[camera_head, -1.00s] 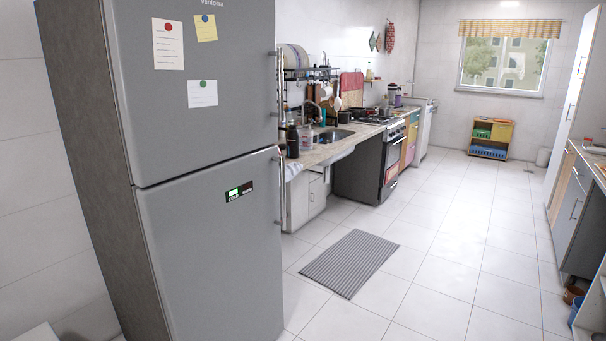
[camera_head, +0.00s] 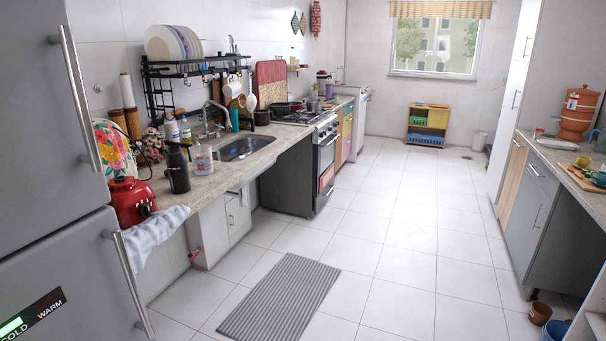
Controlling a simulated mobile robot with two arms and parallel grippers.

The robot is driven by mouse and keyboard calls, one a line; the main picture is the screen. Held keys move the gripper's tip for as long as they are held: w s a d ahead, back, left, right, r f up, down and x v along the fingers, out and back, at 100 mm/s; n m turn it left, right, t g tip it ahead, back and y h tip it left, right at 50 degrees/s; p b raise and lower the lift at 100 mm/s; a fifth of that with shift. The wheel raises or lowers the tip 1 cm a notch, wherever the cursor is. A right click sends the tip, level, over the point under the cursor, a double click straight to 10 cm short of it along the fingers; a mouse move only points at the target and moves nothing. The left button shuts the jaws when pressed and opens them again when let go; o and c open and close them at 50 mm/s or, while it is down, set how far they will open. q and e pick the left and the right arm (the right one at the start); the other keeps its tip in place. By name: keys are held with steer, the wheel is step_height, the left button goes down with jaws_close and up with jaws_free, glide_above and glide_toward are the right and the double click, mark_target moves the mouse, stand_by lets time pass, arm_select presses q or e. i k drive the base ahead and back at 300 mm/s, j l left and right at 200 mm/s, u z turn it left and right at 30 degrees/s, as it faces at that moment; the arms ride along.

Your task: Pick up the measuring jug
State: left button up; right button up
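A clear measuring jug (camera_head: 203,161) stands upright on the stone counter (camera_head: 222,180) at the left, in front of the sink. A dark bottle (camera_head: 177,170) stands just to its left and partly crowds it. The sink basin (camera_head: 246,148) is to its right. Neither of my grippers shows in the head view, so their states are hidden.
The grey fridge (camera_head: 45,150) fills the left edge. A red appliance (camera_head: 131,201) and a cloth (camera_head: 150,243) lie at the counter's near end. A black rack (camera_head: 185,68) with plates rises over the sink. A grey mat (camera_head: 283,297) lies on the open white floor.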

mark_target(201, 154)
steer(key=i+u, duration=0.15)
steer(key=i, duration=0.25)
steer(key=i+l+u, duration=0.2)
steer(key=i, duration=0.25)
steer(key=i+l+u, duration=0.15)
steer(key=i, duration=0.25)
steer(key=i+l+u, duration=0.2)
steer(key=i, duration=0.2)
